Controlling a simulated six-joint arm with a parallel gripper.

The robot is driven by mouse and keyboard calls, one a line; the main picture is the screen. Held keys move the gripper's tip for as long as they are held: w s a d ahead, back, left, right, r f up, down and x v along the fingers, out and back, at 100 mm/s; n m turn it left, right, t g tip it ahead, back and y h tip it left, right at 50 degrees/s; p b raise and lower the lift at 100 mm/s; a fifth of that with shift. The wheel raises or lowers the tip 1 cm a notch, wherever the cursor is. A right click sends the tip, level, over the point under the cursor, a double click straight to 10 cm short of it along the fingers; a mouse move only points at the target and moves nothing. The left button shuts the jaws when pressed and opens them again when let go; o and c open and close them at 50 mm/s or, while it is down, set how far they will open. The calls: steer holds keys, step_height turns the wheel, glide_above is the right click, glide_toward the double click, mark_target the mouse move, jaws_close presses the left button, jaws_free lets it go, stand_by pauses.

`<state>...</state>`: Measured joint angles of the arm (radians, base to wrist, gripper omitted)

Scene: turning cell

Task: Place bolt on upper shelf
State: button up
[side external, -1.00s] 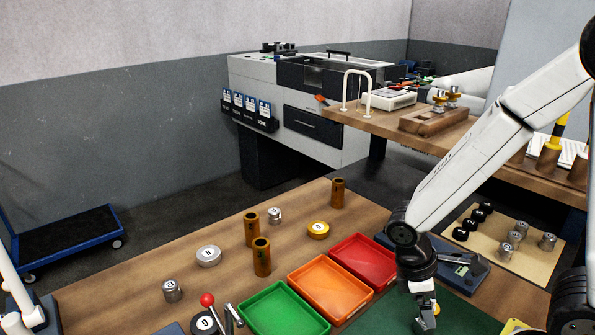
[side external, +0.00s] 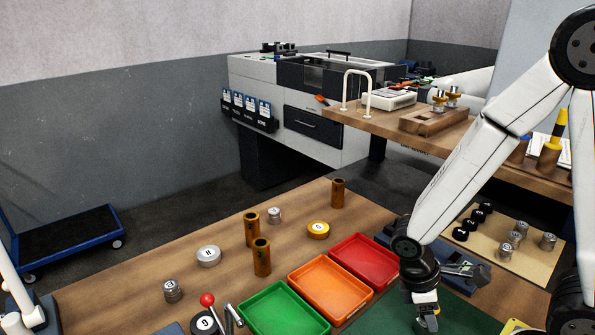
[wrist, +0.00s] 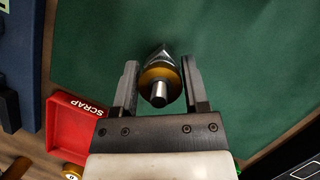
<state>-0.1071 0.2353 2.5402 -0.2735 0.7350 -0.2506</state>
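The bolt (wrist: 160,82), with a silver tip, gold collar and short silver stud, is on or just above the green mat in the wrist view. My gripper (wrist: 160,65) has its two dark fingers on either side of it, spread, with a narrow gap visible. In the side view my gripper (side external: 428,322) points down low over the green mat (side external: 385,312), and the bolt is not clear there. The upper shelf, apparently the raised wooden shelf (side external: 385,128), is at the back right.
Red (side external: 365,260), orange (side external: 330,288) and green (side external: 283,312) trays stand left of my gripper. A dark blue fixture (side external: 465,268) sits close behind it. Brown cylinders (side external: 262,257) stand on the bench farther left. A wooden block (side external: 433,120) and white scale (side external: 388,98) occupy part of the shelf.

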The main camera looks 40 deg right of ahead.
jaws_close()
steer(key=shift+r, duration=5)
steer(key=shift+w, duration=0.1)
steer(key=w+f+m+y, duration=0.1)
steer(key=w+m, duration=0.2)
steer(key=w, duration=0.9)
steer(key=w+a+f+m+y, duration=0.1)
steer(key=w+f+m, duration=0.1)
steer(key=w, duration=0.9)
steer(key=shift+w+m+g+y, duration=0.3)
steer(key=shift+w+m, duration=0.1)
steer(key=shift+m, duration=0.5)
